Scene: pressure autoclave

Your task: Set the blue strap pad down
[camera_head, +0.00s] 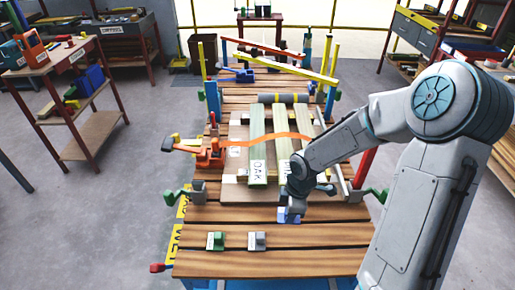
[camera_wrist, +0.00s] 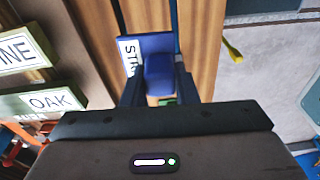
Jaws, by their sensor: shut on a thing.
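The blue strap pad (camera_head: 289,216) is under my gripper (camera_head: 292,206), over the front wooden slats of the bench. In the wrist view the blue pad (camera_wrist: 159,72) sits between the two dark fingers of my gripper (camera_wrist: 160,88), which is shut on it. Its flat base carries a white label, partly hidden, starting "STR". I cannot tell whether its underside touches the slats.
A green pad (camera_head: 216,240) and a grey pad (camera_head: 257,241) stand on the front slats to the left. Behind my gripper, labelled boards, one reading OAK (camera_head: 258,172), lie on a panel, with an orange strip (camera_head: 240,142) across. The front right slats (camera_head: 325,236) are clear.

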